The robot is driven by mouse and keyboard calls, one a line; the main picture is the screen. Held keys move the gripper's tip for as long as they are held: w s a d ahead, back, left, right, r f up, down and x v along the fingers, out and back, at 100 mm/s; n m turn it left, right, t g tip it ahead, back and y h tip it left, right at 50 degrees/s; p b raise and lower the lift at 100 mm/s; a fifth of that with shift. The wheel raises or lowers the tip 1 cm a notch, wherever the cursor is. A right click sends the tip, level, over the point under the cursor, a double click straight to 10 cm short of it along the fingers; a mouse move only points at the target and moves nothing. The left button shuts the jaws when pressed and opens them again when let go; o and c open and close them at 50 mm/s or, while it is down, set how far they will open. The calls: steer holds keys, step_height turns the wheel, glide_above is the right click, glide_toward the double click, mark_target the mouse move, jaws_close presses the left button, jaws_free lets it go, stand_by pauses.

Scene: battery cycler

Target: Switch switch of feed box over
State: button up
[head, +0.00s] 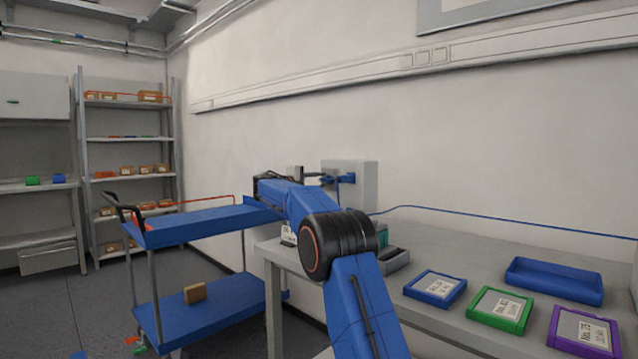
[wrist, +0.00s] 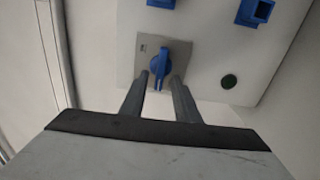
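The feed box (head: 365,185) is a light grey box on the wall behind the bench, partly hidden by my arm in the head view. In the wrist view the feed box (wrist: 205,75) shows a grey plate with a blue rotary switch (wrist: 161,68), its handle pointing roughly up and down in the picture. My gripper (wrist: 161,80) has its two dark fingers apart, one on each side of the switch's lower end. I cannot tell whether they touch the handle.
On the feed box are blue sockets (wrist: 254,12) and a dark green round button (wrist: 228,82). The grey bench (head: 430,250) holds a blue tray (head: 555,280) and several framed labels. A blue cart (head: 205,222) stands left of the bench. A blue cable (head: 480,216) runs along the wall.

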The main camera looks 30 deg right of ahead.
steer(key=v, duration=1.7)
steer(key=s+d+f+g+y, duration=0.1)
steer(key=s+f+y, duration=0.25)
steer(key=s, duration=0.75)
steer(key=s+d+f+m+y, duration=0.15)
steer(key=s+f, duration=0.25)
steer(key=s, duration=0.7)
steer(key=s+f+n+g+y, duration=0.1)
steer(key=s+f+y, duration=0.3)
steer(key=s, duration=0.7)
steer(key=s+a+f+m+y, duration=0.1)
steer(key=s+a+f+y, duration=0.1)
steer(key=s+f, duration=0.5)
steer(key=s+a+f+m+y, duration=0.1)
steer(key=s+a+f+y, duration=0.2)
steer(key=s, duration=1)
steer(key=s+a+f+m+y, duration=0.1)
steer(key=s+a+f+y, duration=0.2)
steer(key=s+a+f, duration=0.3)
steer(key=s+f, duration=0.4)
steer(key=f, duration=0.2)
steer(key=shift+s+m+t, duration=0.3)
steer(key=shift+s+m, duration=0.05)
steer(key=shift+s, duration=0.05)
